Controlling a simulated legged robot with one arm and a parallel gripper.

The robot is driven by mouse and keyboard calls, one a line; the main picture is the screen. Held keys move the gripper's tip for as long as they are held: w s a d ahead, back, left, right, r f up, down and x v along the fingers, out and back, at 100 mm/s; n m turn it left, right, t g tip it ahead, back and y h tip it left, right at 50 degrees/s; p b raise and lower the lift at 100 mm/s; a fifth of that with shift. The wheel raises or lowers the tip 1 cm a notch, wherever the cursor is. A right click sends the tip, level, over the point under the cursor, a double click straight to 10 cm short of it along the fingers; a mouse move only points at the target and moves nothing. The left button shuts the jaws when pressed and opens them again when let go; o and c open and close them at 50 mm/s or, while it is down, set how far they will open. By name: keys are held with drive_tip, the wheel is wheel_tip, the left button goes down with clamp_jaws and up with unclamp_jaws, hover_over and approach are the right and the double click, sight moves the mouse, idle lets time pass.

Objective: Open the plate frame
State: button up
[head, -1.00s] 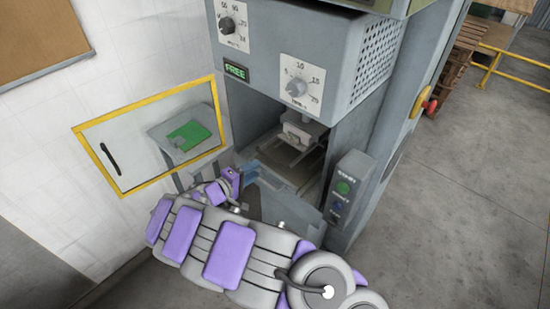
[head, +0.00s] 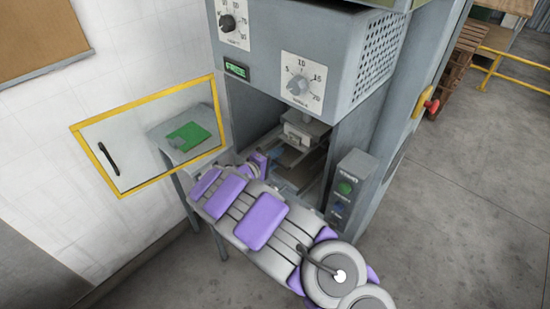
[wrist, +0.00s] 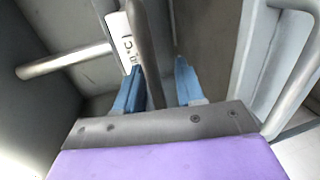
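The plate frame (head: 288,158) is a grey metal piece inside the machine's open bay, below a pale press head (head: 303,130). My arm covers its lower front part in the head view. In the wrist view, my gripper (wrist: 158,68) has its two blue fingers apart. A grey bar (wrist: 144,45) runs between them, closer to the left finger; I cannot tell whether they touch, or whether this bar belongs to the plate frame. In the head view my gripper is largely hidden by my arm at the bay opening.
The bay sits in a grey machine with dials and a green display (head: 236,70). A button box (head: 348,190) stands at its right. A yellow-framed door (head: 110,160) and a small table with a green pad (head: 188,136) are at the left.

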drive_tip(key=shift+c, duration=0.3)
clamp_jaws()
